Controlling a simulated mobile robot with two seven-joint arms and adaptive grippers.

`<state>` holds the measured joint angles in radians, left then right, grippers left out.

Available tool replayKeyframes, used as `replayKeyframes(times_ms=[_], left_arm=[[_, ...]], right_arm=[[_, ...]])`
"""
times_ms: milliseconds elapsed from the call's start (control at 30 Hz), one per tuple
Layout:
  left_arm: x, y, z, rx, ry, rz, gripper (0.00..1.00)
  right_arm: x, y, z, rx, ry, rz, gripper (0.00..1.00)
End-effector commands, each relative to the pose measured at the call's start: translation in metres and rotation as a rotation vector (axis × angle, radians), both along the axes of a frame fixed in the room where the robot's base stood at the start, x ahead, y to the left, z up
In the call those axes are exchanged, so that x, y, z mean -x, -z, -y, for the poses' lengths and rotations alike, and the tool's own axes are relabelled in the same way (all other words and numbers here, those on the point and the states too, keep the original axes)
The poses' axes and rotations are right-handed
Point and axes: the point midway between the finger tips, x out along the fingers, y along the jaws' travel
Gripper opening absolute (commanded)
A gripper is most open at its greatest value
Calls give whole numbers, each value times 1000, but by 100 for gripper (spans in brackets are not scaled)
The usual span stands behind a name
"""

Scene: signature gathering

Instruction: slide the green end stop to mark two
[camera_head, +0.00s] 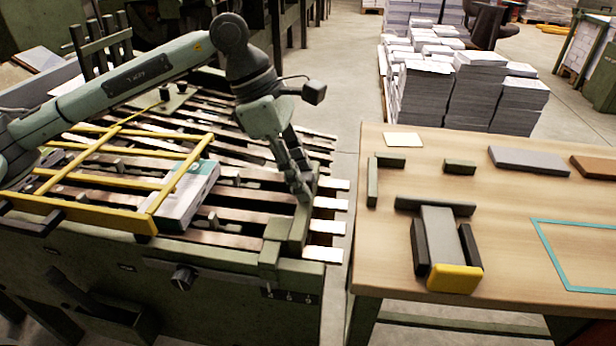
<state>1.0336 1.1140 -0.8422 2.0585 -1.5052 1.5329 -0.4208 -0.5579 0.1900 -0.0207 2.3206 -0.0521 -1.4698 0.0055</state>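The green end stop (298,232) appears as an upright green plate across the right end of the slatted machine bed. Several small round marks (290,297) show on the machine's front panel below it; their numbers are too small to read. My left gripper (302,190) points down at the upper part of the end stop, beside or against it. I cannot tell whether it touches the stop, or whether its fingers are open or shut. The gripper and wrist hide some of the plate's far part. My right gripper is out of view.
A yellow frame (95,216) and a white printed stack (188,195) lie on the bed left of the gripper. A wooden table (510,260) stands at the right with green blocks, a grey piece with a yellow end (453,279) and a teal outline. Paper stacks (425,95) stand behind.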

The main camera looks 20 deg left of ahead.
Motion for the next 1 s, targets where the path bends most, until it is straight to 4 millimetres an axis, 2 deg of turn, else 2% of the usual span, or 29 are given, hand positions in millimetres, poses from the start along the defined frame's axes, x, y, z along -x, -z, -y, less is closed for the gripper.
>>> replayKeyframes(times_ms=[33, 100, 467, 567, 800, 1000], left_arm=[[0, 0, 1, 1, 1, 1, 37], [0, 0, 1, 3, 1, 1, 43], [0, -6, 0, 6, 1, 4, 43], [1, -19, -5, 6, 1, 5, 43], [6, -67, -24, 6, -1, 6, 43], [11, -98, -37, 5, 0, 4, 43]], right_arm=[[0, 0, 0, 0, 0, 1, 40], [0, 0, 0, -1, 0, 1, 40], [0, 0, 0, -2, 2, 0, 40], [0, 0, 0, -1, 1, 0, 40], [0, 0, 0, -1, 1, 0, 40], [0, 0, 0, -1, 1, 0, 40]])
